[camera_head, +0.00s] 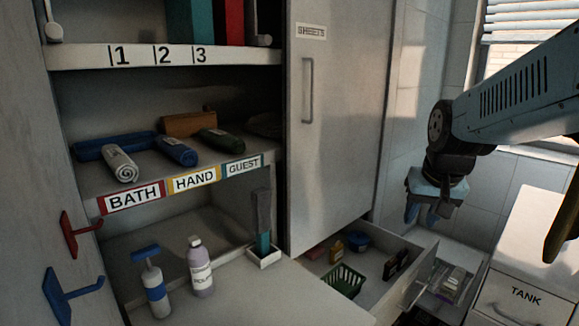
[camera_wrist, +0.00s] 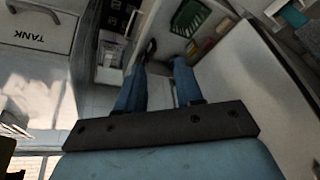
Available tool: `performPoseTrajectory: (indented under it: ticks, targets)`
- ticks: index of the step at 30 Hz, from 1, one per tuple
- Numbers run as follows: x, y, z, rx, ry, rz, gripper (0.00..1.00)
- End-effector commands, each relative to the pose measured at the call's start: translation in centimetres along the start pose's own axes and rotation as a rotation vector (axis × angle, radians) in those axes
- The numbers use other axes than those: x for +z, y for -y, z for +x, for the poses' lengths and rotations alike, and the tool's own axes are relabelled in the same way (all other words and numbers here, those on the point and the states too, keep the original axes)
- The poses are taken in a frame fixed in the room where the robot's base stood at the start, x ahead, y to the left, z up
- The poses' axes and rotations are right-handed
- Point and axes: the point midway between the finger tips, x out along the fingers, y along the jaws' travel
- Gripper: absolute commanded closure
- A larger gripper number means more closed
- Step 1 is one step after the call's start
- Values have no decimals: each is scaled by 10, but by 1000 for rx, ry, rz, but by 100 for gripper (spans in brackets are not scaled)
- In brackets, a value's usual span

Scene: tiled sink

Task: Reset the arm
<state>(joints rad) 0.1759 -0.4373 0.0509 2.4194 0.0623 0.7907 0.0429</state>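My arm (camera_head: 520,92) reaches in from the right side of the head view, held up in front of the tiled wall. My gripper (camera_head: 425,213) hangs at its end, above and to the right of the open drawer. In the wrist view its two blue fingers stand apart (camera_wrist: 158,75), with nothing seen held between them. The gripper touches nothing that I can see.
The open drawer (camera_head: 387,290) holds a green basket (camera_head: 345,281) and small items. A tall door marked SHEETS (camera_head: 335,130) stands behind it. A white TANK box (camera_head: 526,296) is at the lower right. Shelves with rolled towels (camera_head: 121,164) are at the left.

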Motion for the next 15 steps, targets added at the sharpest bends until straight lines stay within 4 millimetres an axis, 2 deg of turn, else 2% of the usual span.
performPoseTrajectory:
  ticks: [1,6,15]
  targets:
    - [8,4,-11,-4,-18,-24,64]
    - [36,11,-38,-15,-63,-100,64]
    - [72,14,-65,-33,-113,-187,64]
